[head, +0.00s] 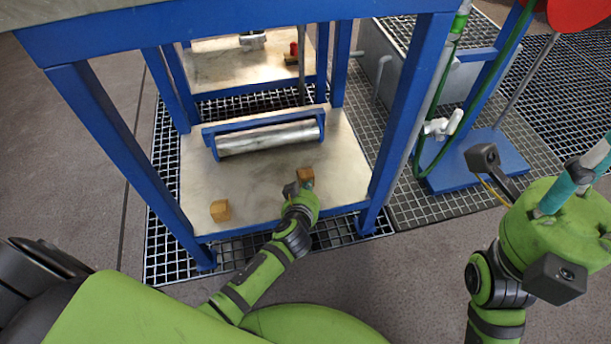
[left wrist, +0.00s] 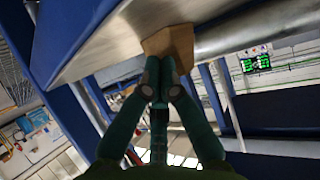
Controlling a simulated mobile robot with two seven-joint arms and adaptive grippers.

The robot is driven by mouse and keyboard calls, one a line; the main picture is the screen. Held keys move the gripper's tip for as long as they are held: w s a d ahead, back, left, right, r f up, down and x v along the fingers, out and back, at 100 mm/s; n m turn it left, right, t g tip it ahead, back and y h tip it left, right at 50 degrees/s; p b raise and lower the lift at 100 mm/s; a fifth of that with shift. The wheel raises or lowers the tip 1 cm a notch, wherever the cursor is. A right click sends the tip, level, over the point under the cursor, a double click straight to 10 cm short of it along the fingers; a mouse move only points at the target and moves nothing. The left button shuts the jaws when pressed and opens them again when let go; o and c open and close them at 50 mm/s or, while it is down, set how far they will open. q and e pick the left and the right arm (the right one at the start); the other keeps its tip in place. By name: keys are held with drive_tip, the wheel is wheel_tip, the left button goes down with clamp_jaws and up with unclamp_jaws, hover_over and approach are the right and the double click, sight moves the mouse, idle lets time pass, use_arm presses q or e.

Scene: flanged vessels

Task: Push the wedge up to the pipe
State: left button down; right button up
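A small wooden wedge (head: 306,175) sits on the metal shelf plate (head: 255,187), in front of the right part of the pipe (head: 268,138). The grey pipe lies across the plate along a blue frame. In the head view, bare plate shows between wedge and pipe. My left gripper (head: 300,187) is at the wedge's near side. In the left wrist view, its two fingers (left wrist: 161,80) are together, with their tips at the wedge (left wrist: 170,45) and nothing seen between them; the pipe (left wrist: 240,35) shows just beyond. My right gripper (head: 580,172) is at the right edge, partly cut off.
A second wooden wedge (head: 220,210) lies on the plate at the left. Blue legs (head: 406,110) stand at the shelf's corners, and a blue beam (head: 240,25) crosses above. Bare plate lies between the two wedges.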

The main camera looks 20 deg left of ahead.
sight(301, 175)
use_arm(q)
drive_tip(key=shift+w+a, duration=0.5)
drive_tip(key=shift+w, duration=0.25)
drive_tip(key=shift+w+a, duration=0.45)
drive_tip(key=shift+w, duration=0.25)
drive_tip(key=shift+w+a, duration=0.5)
drive_tip(key=shift+w, duration=0.25)
drive_tip(key=shift+s+d, duration=0.65)
drive_tip(key=shift+s, duration=0.35)
drive_tip(key=shift+s+d, duration=0.65)
drive_tip(key=shift+s, duration=0.35)
drive_tip(key=shift+s+d, duration=0.65)
drive_tip(key=shift+s, duration=0.3)
